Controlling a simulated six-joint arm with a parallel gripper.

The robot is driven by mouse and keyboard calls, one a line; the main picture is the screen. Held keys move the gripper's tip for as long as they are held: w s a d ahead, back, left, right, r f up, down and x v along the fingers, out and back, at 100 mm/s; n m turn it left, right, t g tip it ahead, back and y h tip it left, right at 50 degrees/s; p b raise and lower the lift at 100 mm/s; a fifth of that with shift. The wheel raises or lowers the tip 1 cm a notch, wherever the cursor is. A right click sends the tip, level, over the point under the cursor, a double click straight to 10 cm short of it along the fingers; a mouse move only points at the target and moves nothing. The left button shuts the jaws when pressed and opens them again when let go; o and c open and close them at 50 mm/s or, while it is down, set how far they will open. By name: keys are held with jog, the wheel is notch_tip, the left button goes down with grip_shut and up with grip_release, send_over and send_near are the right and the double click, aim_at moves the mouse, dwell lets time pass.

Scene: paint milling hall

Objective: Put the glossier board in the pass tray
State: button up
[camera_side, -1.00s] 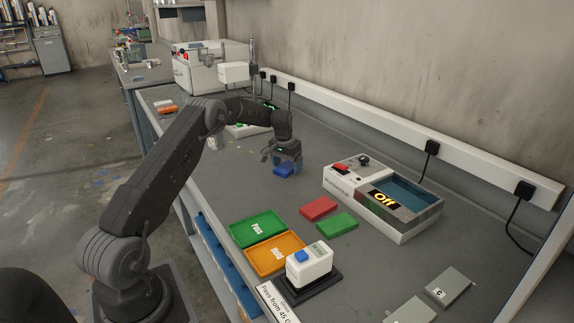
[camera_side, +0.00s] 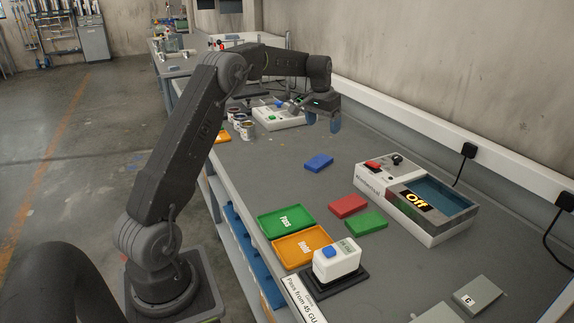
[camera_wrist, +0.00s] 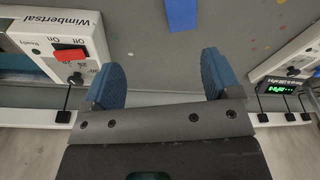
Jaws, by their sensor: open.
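A blue board (camera_side: 318,162) lies flat on the bench; its end also shows at the top of the wrist view (camera_wrist: 181,14). A red board (camera_side: 348,206) and a green board (camera_side: 367,223) lie near the trays. I cannot tell which is glossier. The green pass tray (camera_side: 285,221) is empty, beside the empty orange hold tray (camera_side: 300,246). My gripper (camera_side: 322,122) is open and empty, raised above the bench near the blue board. Its blue fingers stand apart in the wrist view (camera_wrist: 163,78).
A white meter (camera_side: 337,262) stands on a black base by the trays; its display is unreadable. A sign (camera_side: 297,300) reads "Pass from 45 GU". Grey boards (camera_side: 477,295) lie at the front. Cans (camera_side: 244,127) stand behind.

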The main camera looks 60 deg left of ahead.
jog(key=s+d+r+m+t, duration=0.1)
jog(key=s+d+r, duration=0.25)
jog(key=d, duration=0.35)
jog(key=s+d+r, duration=0.2)
jog(key=d+r, duration=0.3)
jog(key=d, duration=0.1)
jog(key=s+d+r+m+t, duration=0.1)
jog(key=s+d+m+t, duration=0.1)
jog(key=s+d, duration=1.2)
jog(key=s, duration=0.2)
jog(key=shift+s+d+r, duration=0.15)
jog(key=shift+s+r, duration=0.2)
jog(key=shift+r, duration=0.05)
jog(key=shift+o, duration=0.5)
jog(key=s+d+f+m, duration=0.1)
jog(key=s+d+f, duration=0.2)
jog(key=s, duration=0.6)
jog(key=shift+d+f+t+h, duration=0.4)
jog(key=shift+f, duration=0.35)
